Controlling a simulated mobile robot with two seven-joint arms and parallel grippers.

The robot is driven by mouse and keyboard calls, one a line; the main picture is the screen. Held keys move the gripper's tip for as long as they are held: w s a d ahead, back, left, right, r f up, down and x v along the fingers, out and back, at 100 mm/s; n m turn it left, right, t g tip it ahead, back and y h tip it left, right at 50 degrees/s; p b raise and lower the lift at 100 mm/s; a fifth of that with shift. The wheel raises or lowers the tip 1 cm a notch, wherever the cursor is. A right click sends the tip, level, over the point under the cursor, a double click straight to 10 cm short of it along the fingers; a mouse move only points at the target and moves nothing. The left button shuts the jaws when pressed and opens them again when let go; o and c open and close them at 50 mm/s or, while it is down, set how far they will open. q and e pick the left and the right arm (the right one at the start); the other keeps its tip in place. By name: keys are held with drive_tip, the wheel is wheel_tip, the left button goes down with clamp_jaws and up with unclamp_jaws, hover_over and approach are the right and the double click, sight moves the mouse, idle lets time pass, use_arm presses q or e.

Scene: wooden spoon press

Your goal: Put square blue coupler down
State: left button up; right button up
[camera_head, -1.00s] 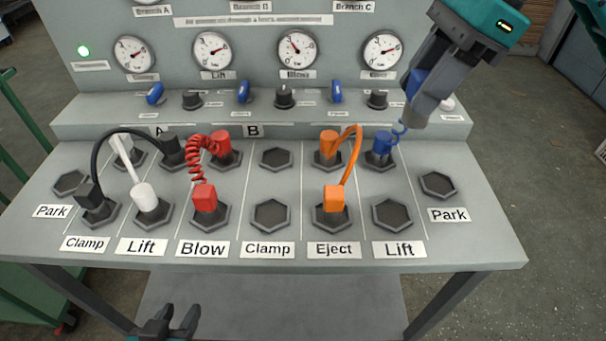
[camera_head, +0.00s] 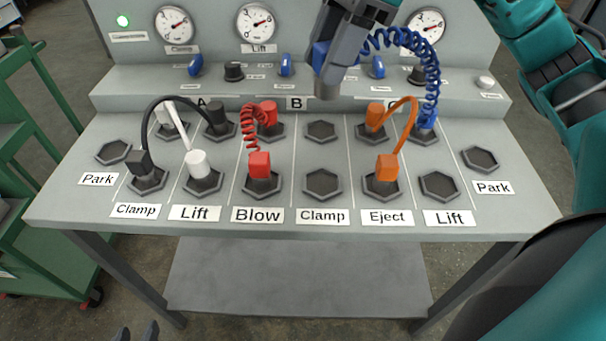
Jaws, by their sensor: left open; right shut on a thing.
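The square blue coupler (camera_head: 321,54) is held in my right gripper (camera_head: 328,82), which is shut on it above the back of the panel, apart from any socket. A coiled blue hose (camera_head: 430,72) runs from it to a blue end (camera_head: 427,123) seated in the back socket of the right Lift column. The front right Lift socket (camera_head: 440,186), both middle Clamp sockets (camera_head: 322,183), the left Park socket (camera_head: 113,152) and the right Park socket (camera_head: 480,159) are empty. My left gripper (camera_head: 137,334) is open and empty at the bottom edge, mostly out of view.
Black (camera_head: 141,162), white (camera_head: 196,163), red (camera_head: 260,164) and orange (camera_head: 387,167) couplers with hoses occupy other sockets. Knobs and blue levers (camera_head: 286,65) stand on the ledge behind, below gauges (camera_head: 257,24). A green cart (camera_head: 35,170) stands at the left.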

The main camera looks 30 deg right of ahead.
wheel_tip(320, 180, down, 18)
drive_tip(key=b, duration=0.4)
drive_tip(key=shift+d+f, duration=0.15)
drive_tip(key=shift+f, duration=0.05)
drive_tip(key=shift+f+b, duration=0.25)
drive_tip(key=shift+b, duration=0.1)
drive_tip(key=o, duration=1.1)
drive_tip(key=shift+r, duration=0.1)
